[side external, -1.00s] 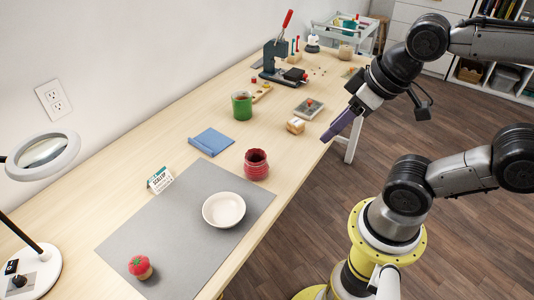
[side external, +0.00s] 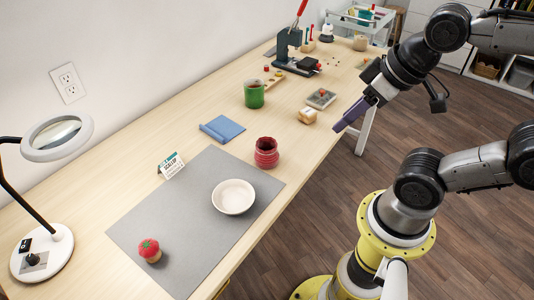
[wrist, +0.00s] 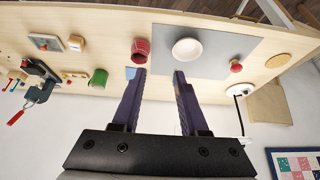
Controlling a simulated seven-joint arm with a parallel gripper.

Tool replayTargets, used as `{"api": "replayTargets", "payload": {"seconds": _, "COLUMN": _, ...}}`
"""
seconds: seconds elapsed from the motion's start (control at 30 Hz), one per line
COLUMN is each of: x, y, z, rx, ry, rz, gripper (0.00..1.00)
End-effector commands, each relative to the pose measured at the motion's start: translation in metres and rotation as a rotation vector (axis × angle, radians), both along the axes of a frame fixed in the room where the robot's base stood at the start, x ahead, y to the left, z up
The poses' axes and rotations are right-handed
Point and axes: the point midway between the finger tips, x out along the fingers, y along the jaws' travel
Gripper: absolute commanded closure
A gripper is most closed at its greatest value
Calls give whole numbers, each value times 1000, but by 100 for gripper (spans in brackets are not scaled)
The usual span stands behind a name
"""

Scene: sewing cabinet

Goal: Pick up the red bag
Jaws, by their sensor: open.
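The red bag (side external: 266,153) appears as a small, rounded, ribbed dark-red container with an open top. It stands upright on the table by the right corner of the grey mat. It also shows in the wrist view (wrist: 141,51), just beyond the tip of the left finger. My gripper (side external: 341,127) has purple fingers and hangs off the table's right edge, right of the red bag and apart from it. In the wrist view my gripper (wrist: 160,74) is open, with nothing between its fingers.
A white bowl (side external: 233,197) and a red tomato-like pincushion (side external: 150,250) sit on the grey mat (side external: 190,235). A blue folded cloth (side external: 222,129), green mug (side external: 254,94) and small wooden block (side external: 307,116) stand near the red bag. A lamp (side external: 57,137) stands at left.

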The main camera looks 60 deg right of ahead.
Motion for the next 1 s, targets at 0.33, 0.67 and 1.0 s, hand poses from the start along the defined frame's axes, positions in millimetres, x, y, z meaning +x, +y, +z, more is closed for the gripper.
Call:
{"api": "replayTargets", "payload": {"seconds": 0.33, "x": 0, "y": 0, "z": 0, "rx": 0, "ry": 0, "rz": 0, "gripper": 6}}
{"api": "replayTargets", "payload": {"seconds": 0.67, "x": 0, "y": 0, "z": 0, "rx": 12, "ry": 0, "rz": -23, "gripper": 0}}
{"api": "replayTargets", "payload": {"seconds": 1.0, "x": 29, "y": 0, "z": 27, "rx": 311, "ry": -47, "rz": -551, "gripper": 0}}
